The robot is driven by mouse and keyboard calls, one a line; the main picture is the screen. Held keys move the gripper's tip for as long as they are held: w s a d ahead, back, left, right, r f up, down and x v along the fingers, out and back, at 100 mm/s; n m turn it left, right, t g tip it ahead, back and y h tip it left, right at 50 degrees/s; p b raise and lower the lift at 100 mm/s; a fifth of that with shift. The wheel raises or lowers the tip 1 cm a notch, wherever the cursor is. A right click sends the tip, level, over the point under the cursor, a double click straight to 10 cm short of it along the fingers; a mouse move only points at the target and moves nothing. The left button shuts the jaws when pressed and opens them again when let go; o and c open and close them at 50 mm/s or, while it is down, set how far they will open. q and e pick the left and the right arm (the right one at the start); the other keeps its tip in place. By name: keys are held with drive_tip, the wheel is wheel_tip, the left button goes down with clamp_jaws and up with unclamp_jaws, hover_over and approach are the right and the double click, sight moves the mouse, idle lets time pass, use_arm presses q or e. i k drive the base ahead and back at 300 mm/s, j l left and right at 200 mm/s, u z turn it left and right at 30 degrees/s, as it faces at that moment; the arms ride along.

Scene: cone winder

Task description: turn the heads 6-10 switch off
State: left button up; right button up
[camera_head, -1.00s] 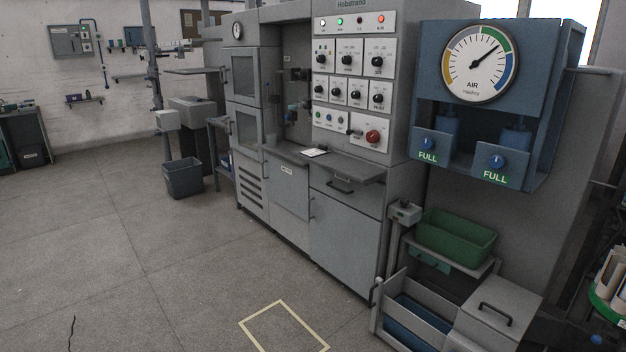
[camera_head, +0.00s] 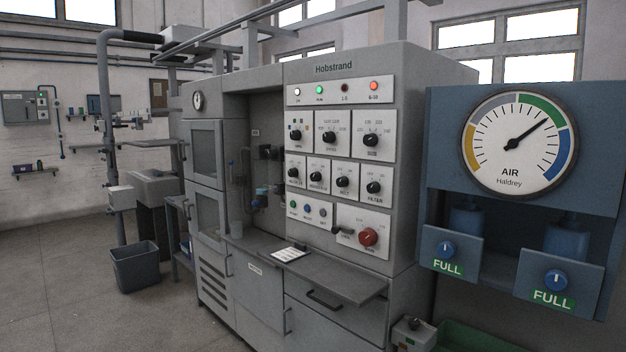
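The grey Hobstrand machine (camera_head: 345,70) stands in the middle with its control panel facing me. A lamp row (camera_head: 340,93) at the top has a white, a green and an orange-red lamp (camera_head: 373,86) lit; a dark red one looks unlit. The label under the orange-red lamp seems to read 6-10. Below are three black rotary knobs in an upper row (camera_head: 329,137) and several in a lower row (camera_head: 341,182). Their small labels are mostly too blurred to tell which is the heads 6-10 switch. Neither of my grippers is in view.
A red round button (camera_head: 368,237) sits low on the panel beside small coloured buttons (camera_head: 308,208). A shelf (camera_head: 330,283) juts out below, with a white card (camera_head: 291,254). A blue AIR gauge unit (camera_head: 445,110) stands close at right. Open floor (camera_head: 60,290) lies left, with a grey bin (camera_head: 135,266).

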sight(316, 176)
drive_tip(key=j+z, duration=0.1)
drive_tip(key=z, duration=0.4)
drive_tip(key=i+j+z, duration=0.15)
drive_tip(key=j+z, duration=0.15)
drive_tip(key=j, duration=0.25)
drive_tip(key=i+j+z, duration=0.25)
drive_tip(key=j, duration=0.3)
drive_tip(key=j+z, duration=0.3)
drive_tip(key=j, duration=0.2)
drive_tip(key=k, duration=0.05)
